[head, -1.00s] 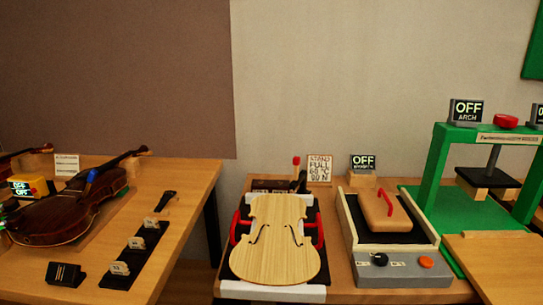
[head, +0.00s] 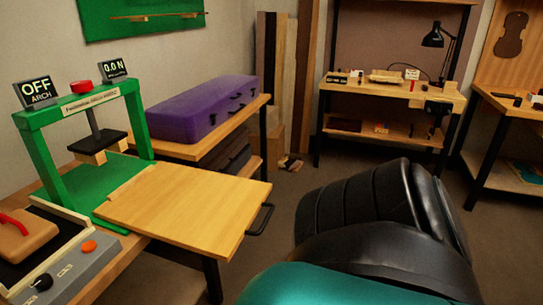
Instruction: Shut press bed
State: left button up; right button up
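The green press (head: 136,111) stands at the left of the head view, with a display reading OFF ARCH and another reading 0.0 N. Its wooden bed (head: 180,207) is slid out to the right of the frame, past the bench edge. A black handle (head: 261,218) is on the bed's outer right end. The dark press plate (head: 98,142) hangs under the top beam, above light wooden blocks. Neither gripper is in view.
A purple case (head: 203,108) lies on a table behind the press. A grey control box (head: 72,268) with an orange button is at the lower left. A black and teal rounded shape (head: 385,225) fills the lower middle. Open floor lies beyond the bed.

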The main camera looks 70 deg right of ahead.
aim_at(209, 214)
jog(key=l+z, duration=0.1)
jog(key=z, duration=0.85)
jog(key=l+z, duration=0.15)
jog(key=z, duration=0.35)
jog(key=l+z, duration=0.1)
jog(key=z, duration=0.4)
jog(key=i+j, duration=0.1)
jog(key=i+j+u, duration=0.15)
jog(key=j, duration=0.2)
